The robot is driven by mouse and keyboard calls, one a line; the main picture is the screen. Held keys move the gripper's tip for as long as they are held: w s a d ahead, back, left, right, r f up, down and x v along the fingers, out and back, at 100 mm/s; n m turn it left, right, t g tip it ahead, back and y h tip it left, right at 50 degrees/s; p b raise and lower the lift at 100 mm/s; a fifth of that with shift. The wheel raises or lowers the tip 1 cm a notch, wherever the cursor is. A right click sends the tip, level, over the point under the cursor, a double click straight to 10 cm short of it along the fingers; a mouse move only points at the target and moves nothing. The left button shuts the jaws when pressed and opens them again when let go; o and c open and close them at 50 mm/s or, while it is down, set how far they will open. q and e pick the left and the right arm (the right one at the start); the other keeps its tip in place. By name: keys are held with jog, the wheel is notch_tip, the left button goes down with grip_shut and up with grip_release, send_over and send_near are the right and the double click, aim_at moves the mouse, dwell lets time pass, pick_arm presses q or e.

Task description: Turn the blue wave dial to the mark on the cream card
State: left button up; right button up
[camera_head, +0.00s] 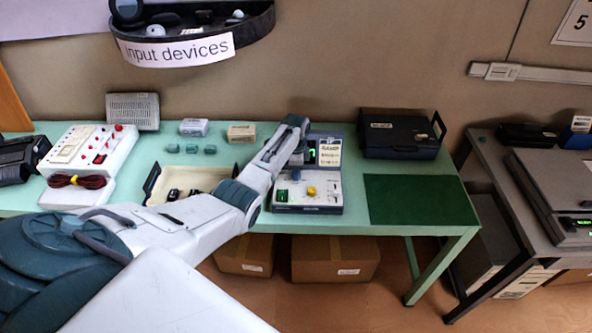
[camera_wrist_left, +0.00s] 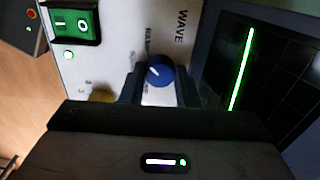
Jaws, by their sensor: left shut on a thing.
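The blue wave dial (camera_wrist_left: 160,71) shows in the left wrist view on a white panel under the word WAVE. Its white pointer line slants toward the upper left of that picture. My left gripper (camera_wrist_left: 159,86) is shut on the dial, one dark finger on each side. My right gripper is not in view.
A yellow knob (camera_head: 311,190), a green rocker switch (camera_wrist_left: 75,20) and a dark screen with a green line (camera_wrist_left: 241,70) are near the dial. A cream tray (camera_head: 205,178) lies left of the instrument. A dark case (camera_head: 400,135) stands behind a bare green mat (camera_head: 418,200).

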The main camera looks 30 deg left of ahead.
pick_arm(q)
jog(key=shift+w+r, duration=0.1)
jog(key=shift+r, duration=0.05)
dwell(0.3)
jog(key=o, duration=1)
jog(key=shift+c, duration=0.2)
notch_tip(320, 180, up, 11)
jog(key=b, duration=0.2)
jog(key=shift+b, duration=0.35)
